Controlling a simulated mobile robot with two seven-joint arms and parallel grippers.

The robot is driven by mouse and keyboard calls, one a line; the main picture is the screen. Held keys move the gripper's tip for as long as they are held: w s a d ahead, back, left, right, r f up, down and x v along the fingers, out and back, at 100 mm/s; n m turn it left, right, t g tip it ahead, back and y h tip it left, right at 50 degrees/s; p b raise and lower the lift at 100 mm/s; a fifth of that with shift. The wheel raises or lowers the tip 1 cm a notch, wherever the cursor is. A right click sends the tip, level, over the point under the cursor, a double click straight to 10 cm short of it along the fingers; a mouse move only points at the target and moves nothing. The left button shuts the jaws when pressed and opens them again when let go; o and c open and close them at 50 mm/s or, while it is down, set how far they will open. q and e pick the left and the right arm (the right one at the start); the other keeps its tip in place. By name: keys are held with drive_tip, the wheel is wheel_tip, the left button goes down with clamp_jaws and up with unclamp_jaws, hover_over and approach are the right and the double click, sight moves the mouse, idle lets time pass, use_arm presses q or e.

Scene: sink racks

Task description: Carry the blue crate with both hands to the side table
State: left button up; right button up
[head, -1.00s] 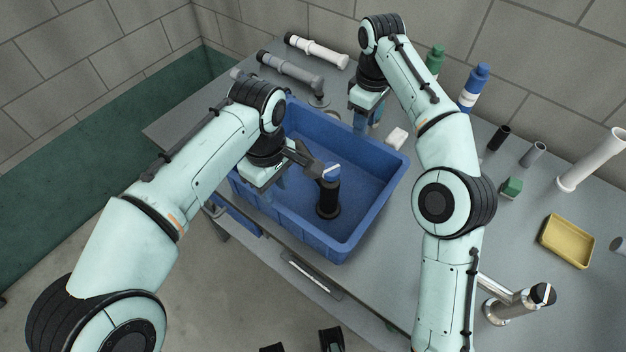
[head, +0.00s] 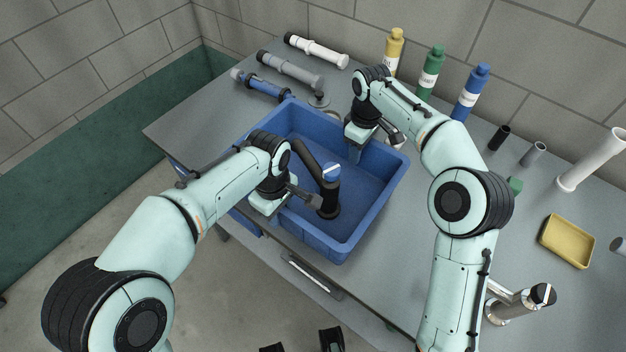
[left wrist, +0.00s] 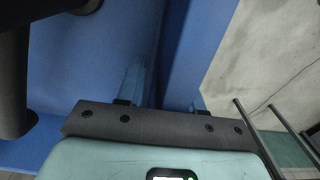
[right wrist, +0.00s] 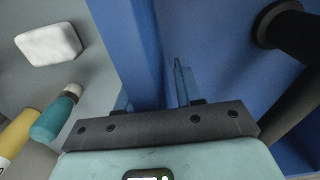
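The blue crate (head: 375,160) stands on the grey worktop in the head view. A black bent pipe piece with a blue top (head: 329,195) is inside it. My left gripper (head: 267,212) is at the crate's near left wall. In the left wrist view its open fingers (left wrist: 165,92) sit on either side of the wall, with a gap showing. My right gripper (head: 354,150) is at the far wall. In the right wrist view its open fingers (right wrist: 152,92) straddle that wall (right wrist: 137,45). In the head view the fingertips are mostly hidden. I cannot make out a separate side table.
Yellow (head: 394,50), green (head: 431,72) and blue (head: 471,92) bottles stand behind the crate. Grey (head: 290,70) and white (head: 316,50) pipes lie at the back left. A white block (right wrist: 48,44) lies beside the far wall. A yellow tray (head: 567,242) and tap (head: 520,300) are at right.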

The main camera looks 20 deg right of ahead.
use_arm(q)
clamp_jaws()
use_arm(e)
clamp_jaws()
use_arm(q)
drive_tip(key=shift+r, duration=0.1)
use_arm(e)
drive_tip(key=shift+r, duration=0.1)
idle(0.8)
